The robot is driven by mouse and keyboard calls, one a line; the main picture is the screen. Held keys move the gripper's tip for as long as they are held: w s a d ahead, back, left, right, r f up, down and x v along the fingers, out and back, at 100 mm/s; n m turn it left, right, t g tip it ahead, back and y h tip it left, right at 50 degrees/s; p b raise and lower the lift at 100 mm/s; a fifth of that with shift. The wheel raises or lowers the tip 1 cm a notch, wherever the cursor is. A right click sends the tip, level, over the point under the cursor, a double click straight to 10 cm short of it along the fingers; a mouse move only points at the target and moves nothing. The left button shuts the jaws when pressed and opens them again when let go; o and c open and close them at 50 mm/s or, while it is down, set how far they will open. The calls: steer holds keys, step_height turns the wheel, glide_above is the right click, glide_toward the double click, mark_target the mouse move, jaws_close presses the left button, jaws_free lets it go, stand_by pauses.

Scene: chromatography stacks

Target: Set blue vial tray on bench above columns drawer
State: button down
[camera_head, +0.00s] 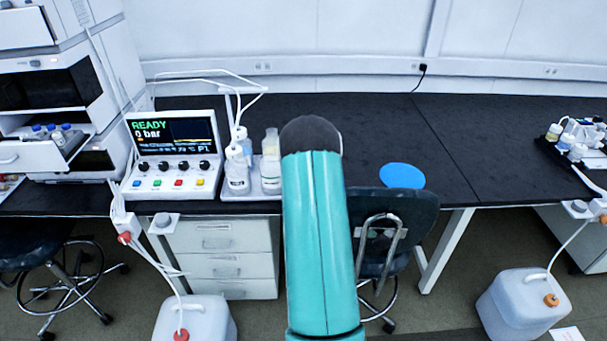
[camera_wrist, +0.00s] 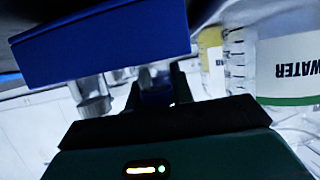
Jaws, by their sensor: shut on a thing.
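The blue vial tray (camera_wrist: 100,42) fills the upper left of the wrist view, close to the camera and slightly tilted in the picture. Clear glass vial bodies (camera_wrist: 92,95) show below its edge. My gripper (camera_wrist: 160,88) is shut on the tray, with a blue part between its dark fingers. In the head view my teal arm hides the gripper and tray. White drawers (camera_head: 222,240) stand under the black bench (camera_head: 370,125), left of my arm. Their labels are too small to read, so I cannot tell which is the columns drawer. A blue disc (camera_head: 401,176) lies on the bench.
A bottle marked WATER (camera_wrist: 295,75) is close on the right. An instrument panel (camera_head: 172,150) and bottles (camera_head: 238,168) occupy the bench left of my arm. A dark chair (camera_head: 400,215) stands in front. The bench right of the disc is clear up to a bottle tray (camera_head: 560,158).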

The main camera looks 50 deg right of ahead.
steer(key=shift+f, duration=0.25)
steer(key=c, duration=1.1)
jaws_free()
steer(key=shift+f, duration=0.1)
steer(key=v, duration=1.2)
